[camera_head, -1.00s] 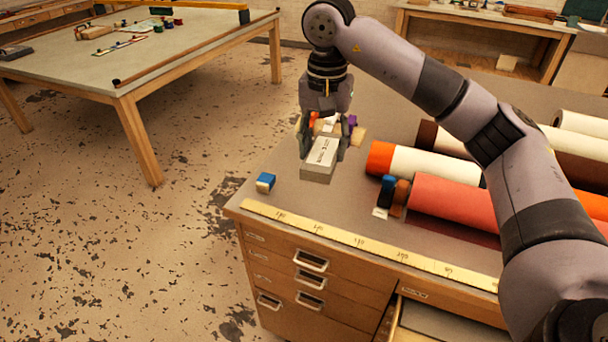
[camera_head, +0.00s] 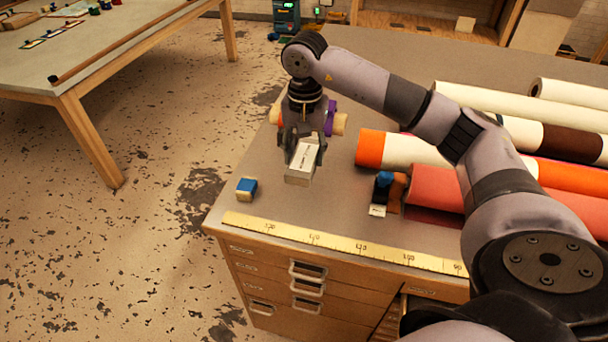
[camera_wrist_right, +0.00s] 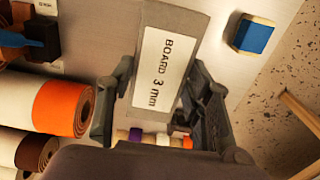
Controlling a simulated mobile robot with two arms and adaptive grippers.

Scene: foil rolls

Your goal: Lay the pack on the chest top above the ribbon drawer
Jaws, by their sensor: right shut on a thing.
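My right gripper (camera_head: 303,148) is shut on the pack (camera_head: 299,178), a grey block with a white label. In the right wrist view the pack (camera_wrist_right: 178,20) reads "BOARD 3 mm" and sits between the two fingers. It is over the chest top (camera_head: 225,205), near the left end; whether it touches the top I cannot tell. The chest front has several drawers with metal handles (camera_head: 308,270). Their labels are too small to read, so I cannot tell which is the ribbon drawer. My left gripper is not in view.
A blue-and-cream block (camera_head: 246,188) lies left of the pack. A yellow ruler strip (camera_head: 345,245) runs along the front edge. Small coloured rolls (camera_head: 331,118) lie behind the gripper. Long rolls (camera_head: 400,149) and a dark blue-topped item (camera_head: 383,185) are at right. A drawer (camera_head: 425,308) at lower right stands partly open.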

